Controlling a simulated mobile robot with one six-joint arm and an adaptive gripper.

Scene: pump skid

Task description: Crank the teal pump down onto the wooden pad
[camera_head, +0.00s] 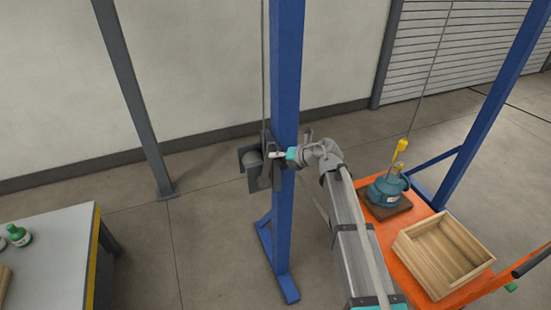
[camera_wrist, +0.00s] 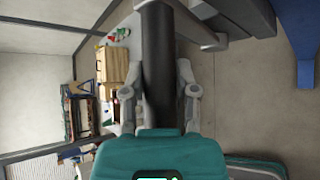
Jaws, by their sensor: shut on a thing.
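The teal pump (camera_head: 387,190) hangs from or stands under a yellow hook (camera_head: 400,147) on a cable, upright over the brown wooden pad (camera_head: 383,214). I cannot tell whether its base touches the pad. The grey winch (camera_head: 256,168) is mounted on the blue post. My gripper (camera_head: 283,155) is at the winch, left of and apart from the pump. In the wrist view my gripper (camera_wrist: 158,90) is shut on the dark round crank handle (camera_wrist: 157,45), with a finger on each side. The crank arm is mostly hidden in the head view.
The pad lies on an orange cart (camera_head: 372,235) beside an open wooden crate (camera_head: 415,268). The blue post (camera_head: 284,220) stands right behind my gripper. The floor between table and post is clear.

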